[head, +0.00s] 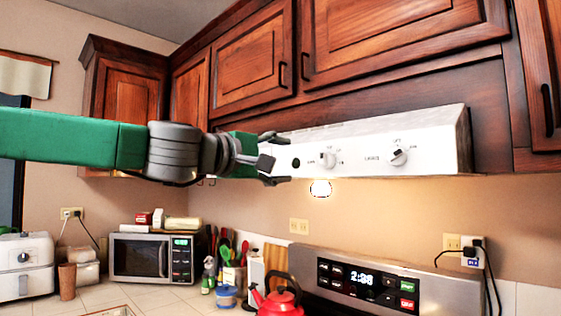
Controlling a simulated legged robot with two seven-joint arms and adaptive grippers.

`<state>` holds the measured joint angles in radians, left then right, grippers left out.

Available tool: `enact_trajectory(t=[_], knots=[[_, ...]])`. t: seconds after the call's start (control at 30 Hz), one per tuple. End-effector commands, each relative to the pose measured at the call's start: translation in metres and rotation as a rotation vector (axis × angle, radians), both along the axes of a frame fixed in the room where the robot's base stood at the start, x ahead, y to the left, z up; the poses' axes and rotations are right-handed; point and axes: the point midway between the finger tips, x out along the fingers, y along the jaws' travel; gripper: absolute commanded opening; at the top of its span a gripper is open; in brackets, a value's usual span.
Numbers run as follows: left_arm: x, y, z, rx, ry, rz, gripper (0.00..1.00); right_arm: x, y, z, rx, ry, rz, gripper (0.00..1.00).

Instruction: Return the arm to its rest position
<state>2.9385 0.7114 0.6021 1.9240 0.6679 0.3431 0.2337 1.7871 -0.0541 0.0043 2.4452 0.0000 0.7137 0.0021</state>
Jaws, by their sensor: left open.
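My left arm comes in from the left, green with grey joints, raised level across the upper part of the head view. Its gripper (273,159) is open and empty. It shows in front of the left end of the white range hood panel (432,138); I cannot tell whether it touches the panel. A dark round spot (296,163) shows just right of the fingers. The left end of the panel is partly hidden by the gripper. My right gripper is not in view.
Dark wood cabinets (405,45) hang above the hood. A lit lamp (320,188) shows under it. Below are a stove control panel (368,282), a red kettle (279,298), utensils and a microwave (151,258). The wall between hood and stove is mostly clear.

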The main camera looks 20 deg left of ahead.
Motion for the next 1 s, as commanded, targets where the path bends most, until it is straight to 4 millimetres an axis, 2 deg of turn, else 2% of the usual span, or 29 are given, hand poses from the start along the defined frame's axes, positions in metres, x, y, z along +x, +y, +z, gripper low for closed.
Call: enact_trajectory(t=[0.47, 0.57, 0.67, 0.77, 0.9, 0.97, 1.0], knots=[[-0.001, 0.000, -0.001, 0.001, 0.001, 0.000, 0.49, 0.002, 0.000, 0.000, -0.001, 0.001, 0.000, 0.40], [0.004, -0.002, -0.016, 0.022, 0.018, 0.002, 0.49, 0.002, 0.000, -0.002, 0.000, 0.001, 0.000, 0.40], [0.015, -0.007, -0.059, 0.084, 0.067, 0.008, 0.49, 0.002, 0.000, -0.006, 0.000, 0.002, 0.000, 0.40], [0.027, -0.016, -0.127, 0.188, 0.141, 0.009, 0.49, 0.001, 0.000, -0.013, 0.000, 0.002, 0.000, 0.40], [0.033, -0.024, -0.236, 0.355, 0.255, -0.006, 0.49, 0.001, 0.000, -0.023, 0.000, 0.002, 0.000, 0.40], [0.030, -0.026, -0.282, 0.429, 0.301, -0.019, 0.49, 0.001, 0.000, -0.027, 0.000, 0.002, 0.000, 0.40], [0.026, -0.027, -0.313, 0.478, 0.333, -0.031, 0.49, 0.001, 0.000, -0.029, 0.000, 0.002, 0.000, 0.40]])
